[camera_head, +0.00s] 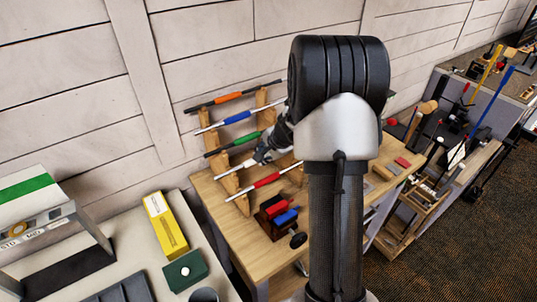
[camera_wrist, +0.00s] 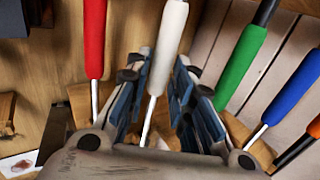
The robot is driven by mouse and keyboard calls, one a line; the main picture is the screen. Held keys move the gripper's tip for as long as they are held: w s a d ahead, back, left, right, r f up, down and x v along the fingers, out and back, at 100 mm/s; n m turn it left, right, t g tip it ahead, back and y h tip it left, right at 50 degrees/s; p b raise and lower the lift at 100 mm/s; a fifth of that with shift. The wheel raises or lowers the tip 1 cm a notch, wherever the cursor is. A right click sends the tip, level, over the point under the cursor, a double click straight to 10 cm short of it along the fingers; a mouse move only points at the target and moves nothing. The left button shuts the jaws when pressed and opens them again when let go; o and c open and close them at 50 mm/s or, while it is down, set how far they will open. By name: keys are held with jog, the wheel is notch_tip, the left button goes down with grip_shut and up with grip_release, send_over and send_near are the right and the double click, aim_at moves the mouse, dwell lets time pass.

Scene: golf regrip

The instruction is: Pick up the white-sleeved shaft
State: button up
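The white-sleeved shaft (camera_wrist: 168,45) stands out in the wrist view between the red-sleeved shaft (camera_wrist: 94,40) and the green-sleeved shaft (camera_wrist: 241,68). My gripper (camera_wrist: 166,68) is open, with one padded finger on each side of the white sleeve. The sleeve lies between the fingers near their tips; a narrow gap shows on the right, and contact on the left is unclear. In the head view my gripper (camera_head: 262,156) is at the wooden rack, where it covers much of the white-sleeved shaft.
The blue-sleeved shaft (camera_head: 238,117) and orange-sleeved shaft (camera_head: 229,97) rest higher on the wooden rack (camera_head: 229,182). A dark holder (camera_head: 279,222) with red and blue grips stands below. A yellow box (camera_head: 166,226) is on the table at left.

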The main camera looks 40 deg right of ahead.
grip_shut()
